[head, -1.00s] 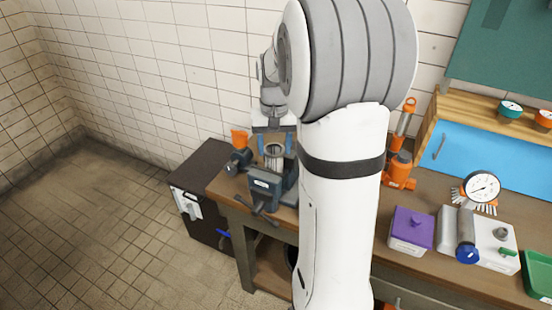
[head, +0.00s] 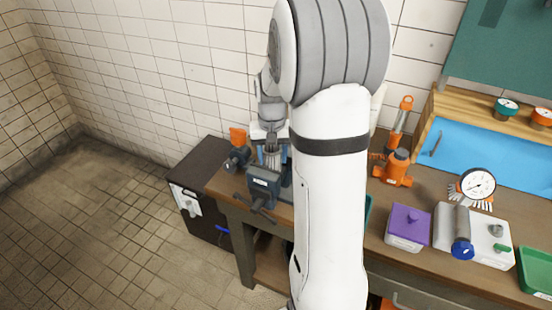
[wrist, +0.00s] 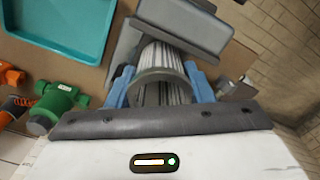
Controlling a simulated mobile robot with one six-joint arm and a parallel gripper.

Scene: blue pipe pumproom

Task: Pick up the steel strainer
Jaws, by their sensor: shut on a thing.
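The steel strainer (wrist: 160,57) is a ribbed metal cylinder with a round rim, seen from its open end in the wrist view. My gripper (wrist: 163,82) is shut on it, with one blue finger on each side near the rim. In the head view my gripper (head: 272,155) is at the grey vise (head: 265,186) on the left end of the bench, and the strainer is mostly hidden between the fingers. In the wrist view the strainer is against the vise (wrist: 190,22); I cannot tell whether it still rests there.
A teal tray (wrist: 62,48) and a green fitting (wrist: 60,101) lie beside the vise in the wrist view. An orange jack (head: 394,168), purple box (head: 408,226) and gauge (head: 477,185) stand to the right on the bench (head: 390,262). Open floor (head: 110,220) lies left.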

